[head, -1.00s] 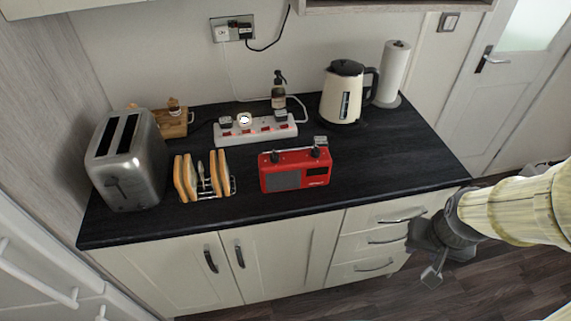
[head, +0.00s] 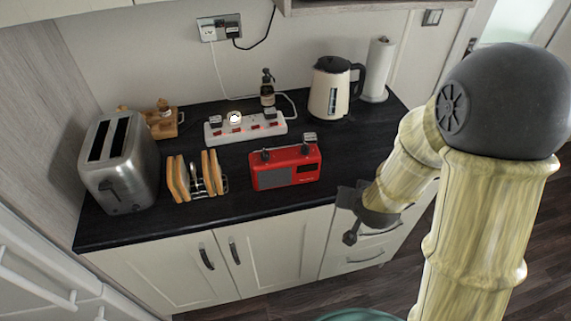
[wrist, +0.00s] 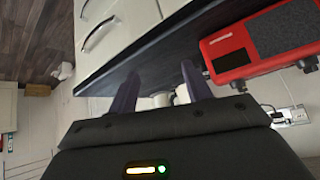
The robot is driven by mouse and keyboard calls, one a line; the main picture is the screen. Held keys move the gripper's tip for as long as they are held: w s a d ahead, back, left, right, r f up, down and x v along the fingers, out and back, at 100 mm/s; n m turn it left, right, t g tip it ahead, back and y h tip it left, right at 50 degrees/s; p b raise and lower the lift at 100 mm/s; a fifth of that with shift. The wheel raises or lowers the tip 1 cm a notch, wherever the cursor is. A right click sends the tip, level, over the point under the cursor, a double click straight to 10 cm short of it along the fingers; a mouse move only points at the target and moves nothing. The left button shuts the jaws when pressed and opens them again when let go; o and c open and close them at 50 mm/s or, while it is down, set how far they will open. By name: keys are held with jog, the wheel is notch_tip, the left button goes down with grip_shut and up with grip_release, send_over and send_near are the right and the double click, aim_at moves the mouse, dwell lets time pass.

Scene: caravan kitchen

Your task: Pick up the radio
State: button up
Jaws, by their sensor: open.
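In the wrist view the radio (wrist: 262,46) is at the upper right, just beyond the right finger. My gripper (head: 350,216) is in front of the worktop edge, to the right of the radio and apart from it. In the wrist view my gripper (wrist: 160,85) has its two fingers spread with nothing held between them.
A toast rack (head: 197,178) and a metal toaster (head: 119,165) stand left of the radio. A white power strip (head: 244,128) lies behind it, with a bottle (head: 267,90). A kettle (head: 328,88) and paper roll (head: 379,66) stand at the back right. The worktop right of the radio is clear.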

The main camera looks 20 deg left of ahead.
jog(key=a+n+t+y+p, duration=0.2)
jog(key=a+t, duration=0.2)
jog(key=a, duration=0.7)
jog(key=s+a+r+n+t+y+p, duration=0.1)
jog(key=s+a+n+t+y, duration=0.1)
jog(key=s+a+y, duration=0.3)
jog(key=s+a+t, duration=0.1)
jog(key=s+a, duration=0.1)
jog(key=shift+s+a+n+t+p, duration=0.3)
jog(key=shift+s+a+n+t, duration=0.05)
jog(key=shift+n+t, duration=0.05)
jog(key=b, duration=0.3)
jog(key=w+f+b, duration=0.1)
jog(key=b, duration=0.2)
jog(key=shift+w+a+m, duration=0.3)
jog(key=shift+a, duration=0.05)
jog(key=shift+w+b, duration=0.1)
jog(key=shift+b, duration=0.5)
